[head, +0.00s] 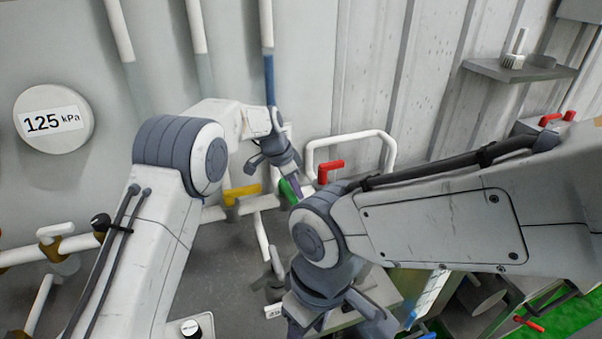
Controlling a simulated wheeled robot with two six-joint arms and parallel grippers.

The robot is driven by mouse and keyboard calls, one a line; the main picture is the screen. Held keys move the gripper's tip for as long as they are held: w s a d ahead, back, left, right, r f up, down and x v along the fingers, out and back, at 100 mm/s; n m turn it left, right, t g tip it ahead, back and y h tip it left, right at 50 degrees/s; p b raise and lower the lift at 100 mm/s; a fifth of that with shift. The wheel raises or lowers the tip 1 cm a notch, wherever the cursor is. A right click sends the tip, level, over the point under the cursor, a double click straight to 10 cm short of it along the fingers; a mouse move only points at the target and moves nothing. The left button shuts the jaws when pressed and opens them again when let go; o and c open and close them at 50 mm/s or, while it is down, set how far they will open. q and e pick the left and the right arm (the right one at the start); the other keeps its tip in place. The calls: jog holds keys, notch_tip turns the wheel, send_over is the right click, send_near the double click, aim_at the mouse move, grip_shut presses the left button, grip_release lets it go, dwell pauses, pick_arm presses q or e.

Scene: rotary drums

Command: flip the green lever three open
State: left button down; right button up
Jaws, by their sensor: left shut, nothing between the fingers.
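The green lever (286,192) sits among the pipes near the middle of the head view, partly hidden by my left gripper. My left gripper (295,187) is shut and empty, with its fingertips pointing down right at the green lever. I cannot tell whether they touch it. My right arm covers the area just right of and below the lever. My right gripper (338,318) points down near the bottom middle, partly hidden by its own arm, and its finger opening is unclear.
A yellow lever (240,194) is left of the green one and a red lever (329,168) is right of it. A white pipe loop (350,140) stands behind. A round gauge (53,119) reads 125 kPa on the left. A grey shelf (520,69) is at upper right.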

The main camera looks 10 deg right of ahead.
pick_arm(q)
jog(key=shift+s+a, duration=0.1)
jog(key=shift+a, duration=0.25)
pick_arm(e)
jog(key=shift+f, duration=0.25)
